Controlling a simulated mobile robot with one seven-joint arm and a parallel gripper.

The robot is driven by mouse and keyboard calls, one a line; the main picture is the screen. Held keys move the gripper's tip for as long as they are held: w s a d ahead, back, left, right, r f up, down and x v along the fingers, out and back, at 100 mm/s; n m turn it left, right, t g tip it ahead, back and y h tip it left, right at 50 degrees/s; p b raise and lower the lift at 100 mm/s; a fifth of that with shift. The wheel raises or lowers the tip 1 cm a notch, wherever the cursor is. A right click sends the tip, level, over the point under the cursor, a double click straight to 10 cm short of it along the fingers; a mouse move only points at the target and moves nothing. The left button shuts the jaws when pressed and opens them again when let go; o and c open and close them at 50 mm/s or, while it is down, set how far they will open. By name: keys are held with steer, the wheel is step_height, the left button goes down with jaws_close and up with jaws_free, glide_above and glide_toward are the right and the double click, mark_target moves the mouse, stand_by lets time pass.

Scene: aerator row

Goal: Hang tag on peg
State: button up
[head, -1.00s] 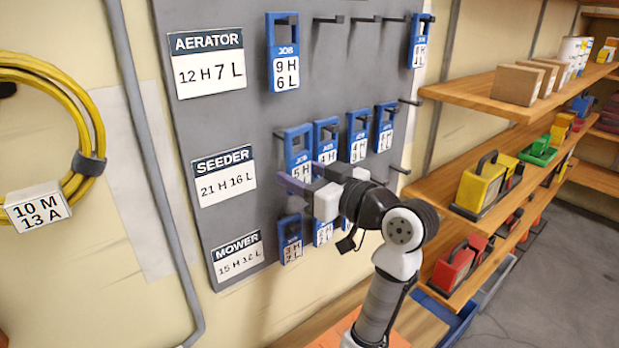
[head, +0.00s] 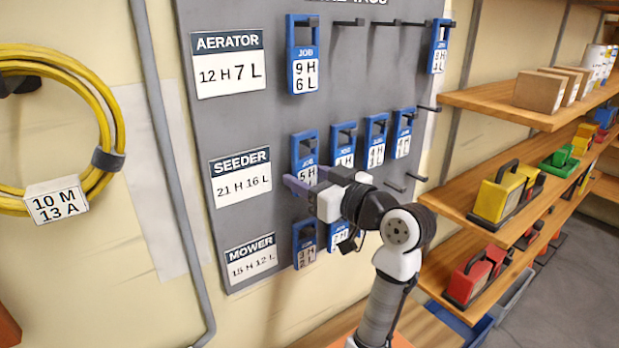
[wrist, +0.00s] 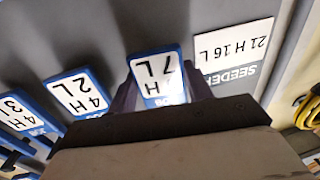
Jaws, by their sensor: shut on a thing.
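A blue-framed job tag reading 5 H (head: 305,165) hangs at the left end of the middle row on the grey board (head: 200,120), just right of the SEEDER sign (head: 241,177). My gripper (head: 303,188) is at this tag's lower part and hides its bottom line. In the wrist view the tag (wrist: 158,80) is upside down between the fingers, with H and 7 L showing; the gripper is shut on it. A peg (head: 308,143) shows at the tag's upper opening. The AERATOR sign (head: 229,64) reads 12 H 7 L.
A 9 H 6 L tag (head: 303,68) hangs right of the AERATOR sign, followed by bare pegs (head: 348,22) and another tag (head: 439,47). Several tags hang close right of and below my gripper. Wooden shelves (head: 480,104) stand at right; a yellow cable coil (head: 100,130) hangs left.

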stand_by(0.4)
steer(key=o, duration=1)
steer(key=shift+c, duration=0.5)
steer(key=s+a+v, duration=0.1)
steer(key=v, duration=0.8)
stand_by(0.5)
